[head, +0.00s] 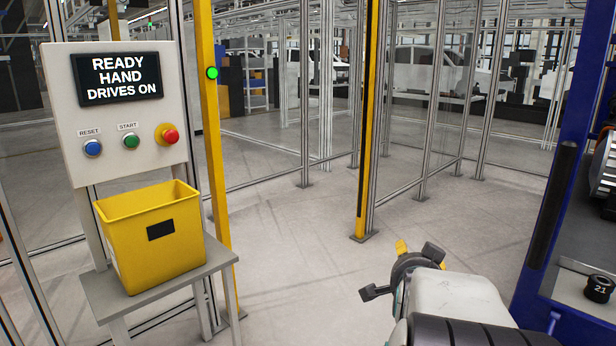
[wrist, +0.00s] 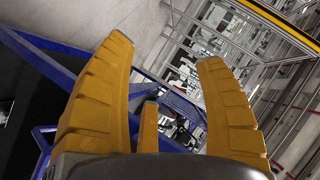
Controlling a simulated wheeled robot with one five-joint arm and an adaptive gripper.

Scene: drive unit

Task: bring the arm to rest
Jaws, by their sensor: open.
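My gripper (wrist: 165,85) shows large in the wrist view, with yellow ridged fingers spread apart and nothing between them. In the head view my gripper (head: 405,262) shows at the lower right, at the end of my arm, partly hidden behind the wrist. It hangs in the air over the grey floor, apart from everything around it. The arm (head: 455,298) reaches forward from the bottom edge of the head view. The wrist view is tilted.
A control panel (head: 115,110) reading "READY HAND DRIVES ON" stands at the left, above a yellow bin (head: 184,262) on a small grey stand (head: 215,264). A blue frame (head: 562,180) rises close at the right. A yellow post (head: 364,130) and glazed fencing stand ahead. The floor (head: 300,250) between is clear.

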